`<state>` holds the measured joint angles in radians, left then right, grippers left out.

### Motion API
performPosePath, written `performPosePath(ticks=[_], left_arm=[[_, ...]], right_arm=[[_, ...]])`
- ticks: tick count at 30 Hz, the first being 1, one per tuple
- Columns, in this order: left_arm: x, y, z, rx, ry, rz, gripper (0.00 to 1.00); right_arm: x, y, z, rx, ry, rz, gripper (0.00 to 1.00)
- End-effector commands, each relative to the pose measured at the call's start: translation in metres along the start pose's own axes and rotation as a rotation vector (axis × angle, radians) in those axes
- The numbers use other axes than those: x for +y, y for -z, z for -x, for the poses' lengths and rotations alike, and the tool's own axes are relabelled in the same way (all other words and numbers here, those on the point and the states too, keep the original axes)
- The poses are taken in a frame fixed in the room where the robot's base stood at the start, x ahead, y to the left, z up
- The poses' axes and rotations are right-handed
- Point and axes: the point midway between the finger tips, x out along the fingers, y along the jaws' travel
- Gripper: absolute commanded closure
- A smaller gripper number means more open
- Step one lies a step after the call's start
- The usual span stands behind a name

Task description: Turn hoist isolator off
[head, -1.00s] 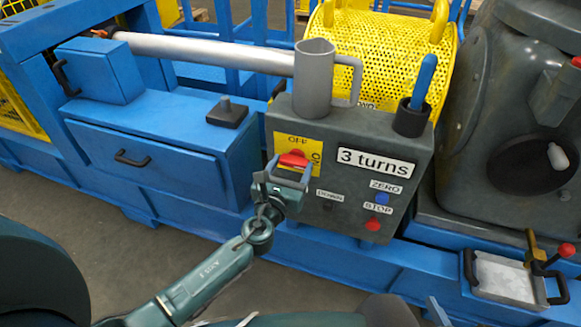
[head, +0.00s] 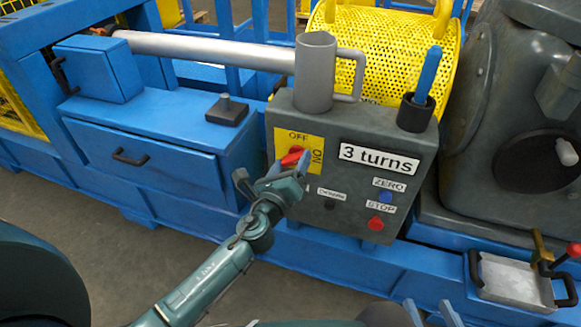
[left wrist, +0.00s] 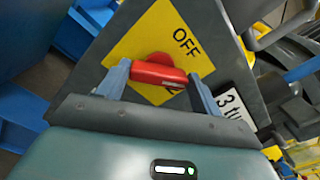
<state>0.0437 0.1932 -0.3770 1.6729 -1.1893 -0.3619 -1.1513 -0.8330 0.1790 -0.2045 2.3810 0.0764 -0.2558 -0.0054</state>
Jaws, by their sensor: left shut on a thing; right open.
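The hoist isolator is a red rotary handle (head: 292,156) on a yellow plate (head: 314,148) marked OFF at the top and ON at the right side. The plate is on the front of a dark grey control box. My left gripper (head: 288,165) is shut on the red handle, which also shows between its two fingers in the left wrist view (left wrist: 158,74). In the head view the handle slants up to the right, partly hidden by the fingers. My right gripper (head: 430,312) is open and empty at the bottom edge.
The box carries a "3 turns" display (head: 379,159), a blue ZERO button (head: 385,197) and a red STOP button (head: 376,223). A grey mug-like cylinder (head: 315,75) and a blue-handled tool in a black holder (head: 414,113) stand on top. A metal tray (head: 513,279) is at right.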

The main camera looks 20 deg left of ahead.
Motion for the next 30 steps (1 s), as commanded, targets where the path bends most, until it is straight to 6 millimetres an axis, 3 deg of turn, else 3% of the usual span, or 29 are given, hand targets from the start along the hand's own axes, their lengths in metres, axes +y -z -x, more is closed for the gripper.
performPosePath(ticks=[18,30], left_arm=[[0.003,0.002,0.001,0.0,-0.002,0.585,0.57],[0.004,0.003,0.001,0.001,-0.002,0.867,0.57]], right_arm=[[-0.001,-0.011,-0.002,0.005,0.008,0.034,0.53],[-0.002,-0.015,-0.006,0.001,0.011,0.045,0.53]])
